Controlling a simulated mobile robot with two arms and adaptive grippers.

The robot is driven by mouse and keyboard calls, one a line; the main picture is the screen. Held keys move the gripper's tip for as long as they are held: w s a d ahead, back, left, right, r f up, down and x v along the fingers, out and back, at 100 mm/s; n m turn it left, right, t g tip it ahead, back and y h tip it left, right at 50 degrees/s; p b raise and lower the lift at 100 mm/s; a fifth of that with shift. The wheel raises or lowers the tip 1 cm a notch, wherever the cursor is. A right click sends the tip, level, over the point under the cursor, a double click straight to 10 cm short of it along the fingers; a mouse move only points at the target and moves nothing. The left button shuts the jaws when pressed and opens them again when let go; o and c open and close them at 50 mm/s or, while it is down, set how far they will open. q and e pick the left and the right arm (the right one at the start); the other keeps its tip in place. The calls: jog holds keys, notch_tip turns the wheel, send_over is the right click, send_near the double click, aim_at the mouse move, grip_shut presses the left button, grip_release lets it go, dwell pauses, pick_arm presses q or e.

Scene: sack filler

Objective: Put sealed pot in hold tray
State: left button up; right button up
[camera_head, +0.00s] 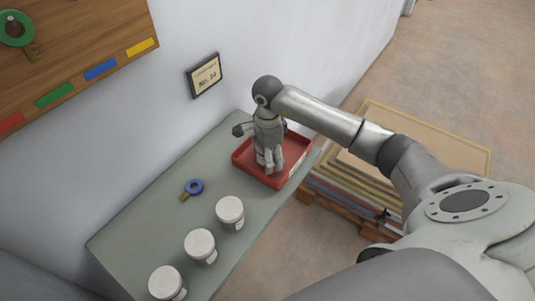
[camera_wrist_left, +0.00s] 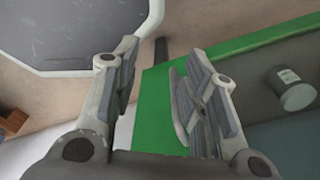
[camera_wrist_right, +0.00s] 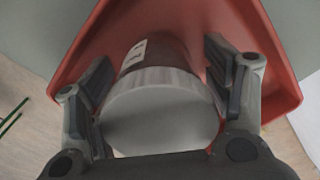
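The red tray (camera_head: 243,160) sits at the far end of the grey-green table. My right gripper (camera_head: 270,163) reaches down into it. In the right wrist view a pot with a pale round lid (camera_wrist_right: 160,112), a shaded brownish body and a small white label lies between the fingers (camera_wrist_right: 160,80), over the red tray (camera_wrist_right: 265,60). The fingers are close on both sides; whether they press on it cannot be told. In the head view my gripper mostly hides this pot. My left gripper (camera_wrist_left: 153,95) is partly open with nothing between its fingers; the head view does not show it.
White lidded pots (camera_head: 230,211) (camera_head: 200,245) (camera_head: 167,283) stand in a row along the table's front edge. A blue ring tag (camera_head: 195,187) lies behind them. A pallet with stacked sheets (camera_head: 350,185) stands right of the table. A wooden board (camera_head: 75,45) hangs on the wall.

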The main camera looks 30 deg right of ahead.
dwell(0.3)
jog(key=shift+r, duration=0.25)
notch_tip(320, 180, up, 10)
jog(key=b, duration=0.3)
jog(key=shift+r, duration=0.9)
jog(key=shift+s, duration=0.1)
